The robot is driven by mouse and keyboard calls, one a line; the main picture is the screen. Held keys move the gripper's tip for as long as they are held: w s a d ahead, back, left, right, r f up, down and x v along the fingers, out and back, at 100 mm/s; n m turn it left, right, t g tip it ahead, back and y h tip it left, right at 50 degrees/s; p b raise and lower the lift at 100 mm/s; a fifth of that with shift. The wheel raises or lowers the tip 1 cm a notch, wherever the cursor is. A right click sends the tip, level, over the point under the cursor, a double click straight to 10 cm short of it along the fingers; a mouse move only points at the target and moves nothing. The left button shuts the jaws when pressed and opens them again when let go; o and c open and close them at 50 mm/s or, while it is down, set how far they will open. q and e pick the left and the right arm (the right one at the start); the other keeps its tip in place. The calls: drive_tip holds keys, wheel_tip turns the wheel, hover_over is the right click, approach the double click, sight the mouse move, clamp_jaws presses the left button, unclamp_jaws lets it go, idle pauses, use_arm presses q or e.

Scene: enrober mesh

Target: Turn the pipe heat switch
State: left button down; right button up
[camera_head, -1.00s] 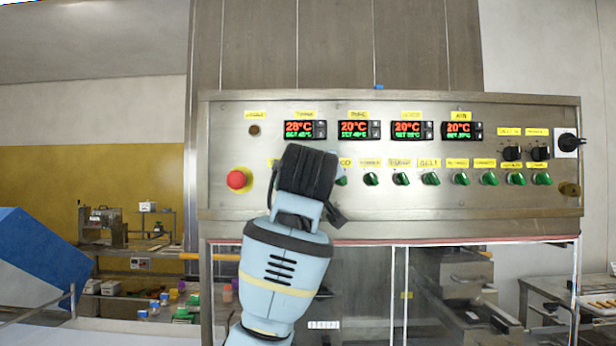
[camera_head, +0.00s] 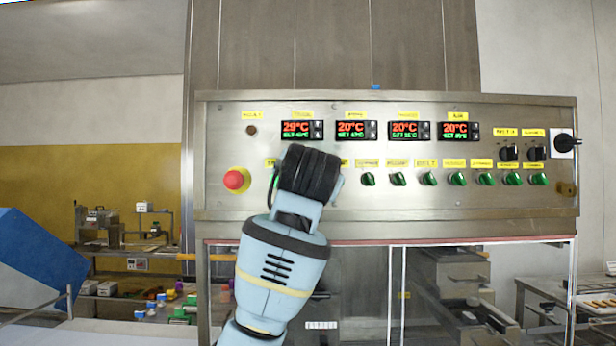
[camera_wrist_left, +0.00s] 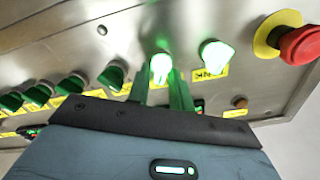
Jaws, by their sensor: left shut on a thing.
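My left gripper (camera_wrist_left: 163,90) is shut on a lit green rotary switch (camera_wrist_left: 160,66) in the left wrist view. This is the second switch from the red stop button and appears to be the pipe heat switch; its label cannot be read. The switch nearest the button (camera_wrist_left: 216,56) is also lit and stands apart from the fingers. In the head view my left wrist covers both switches and the fingers, with a little green showing at its left edge. My right gripper is not in view.
A row of unlit green switches (camera_head: 428,178) runs to the right of my wrist on the steel panel (camera_head: 400,205). The red stop button (camera_head: 235,180) is close on the left. Temperature displays (camera_head: 350,130) sit above, and black knobs (camera_head: 508,153) at the right.

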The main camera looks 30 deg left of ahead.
use_arm(q)
drive_tip(key=shift+f+m, duration=0.1)
drive_tip(key=shift+m, duration=0.4)
drive_tip(key=c, duration=1.5)
unclamp_jaws()
drive_tip(key=shift+v, duration=3.9)
drive_tip(key=shift+w+d, duration=0.1)
